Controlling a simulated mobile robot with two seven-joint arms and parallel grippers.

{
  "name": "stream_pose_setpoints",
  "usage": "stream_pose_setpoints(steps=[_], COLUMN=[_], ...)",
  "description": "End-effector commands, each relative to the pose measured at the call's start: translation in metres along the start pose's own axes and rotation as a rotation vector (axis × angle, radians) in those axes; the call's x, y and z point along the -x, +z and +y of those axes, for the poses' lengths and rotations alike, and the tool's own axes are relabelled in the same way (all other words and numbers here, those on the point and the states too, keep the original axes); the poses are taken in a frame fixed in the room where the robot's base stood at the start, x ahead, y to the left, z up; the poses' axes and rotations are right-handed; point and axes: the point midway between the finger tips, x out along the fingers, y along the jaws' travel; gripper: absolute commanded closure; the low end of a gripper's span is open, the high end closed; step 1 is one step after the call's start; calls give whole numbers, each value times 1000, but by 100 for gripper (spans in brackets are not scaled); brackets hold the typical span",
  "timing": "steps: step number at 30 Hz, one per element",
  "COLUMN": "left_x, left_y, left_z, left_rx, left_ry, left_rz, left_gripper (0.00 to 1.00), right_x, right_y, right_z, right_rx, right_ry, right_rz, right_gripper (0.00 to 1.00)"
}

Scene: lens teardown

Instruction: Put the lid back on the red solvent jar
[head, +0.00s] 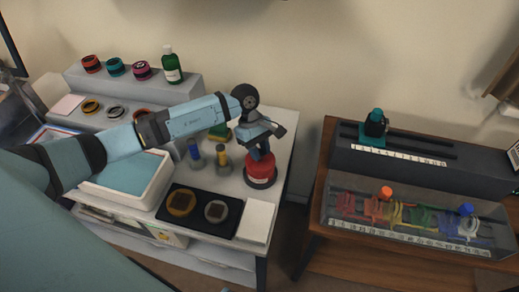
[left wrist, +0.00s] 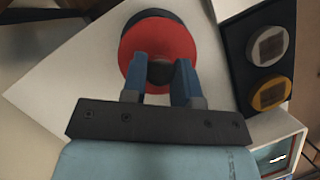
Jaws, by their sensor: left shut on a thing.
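The red solvent jar (head: 260,172) stands on the right part of the white table, with a pale label on its side and a dark ring at its foot. My left gripper (head: 258,151) is right above the jar, pointing down. In the left wrist view the fingers of my left gripper (left wrist: 160,78) are shut on a dark knob (left wrist: 160,73) at the middle of a round red top (left wrist: 133,45). The knob looks like the lid's. I cannot tell whether the lid is seated or just above the jar. My right gripper is not in view.
Blue (head: 194,154) and yellow-topped (head: 223,160) tools stand close by. A green bottle (head: 171,66) stands on the back shelf. A brown bench is right, across a gap.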

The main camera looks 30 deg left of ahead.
Motion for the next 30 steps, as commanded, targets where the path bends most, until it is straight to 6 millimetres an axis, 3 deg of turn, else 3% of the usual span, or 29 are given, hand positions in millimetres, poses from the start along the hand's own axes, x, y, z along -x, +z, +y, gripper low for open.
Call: stream_pose_setpoints(steps=[30], left_x=[-3], left_y=[-1], left_z=[0], left_rx=[0], left_ry=[0], left_rz=[0], left_gripper=[96], right_x=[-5], right_y=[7], right_z=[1], right_rx=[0], right_ry=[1], right_rz=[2], right_gripper=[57])
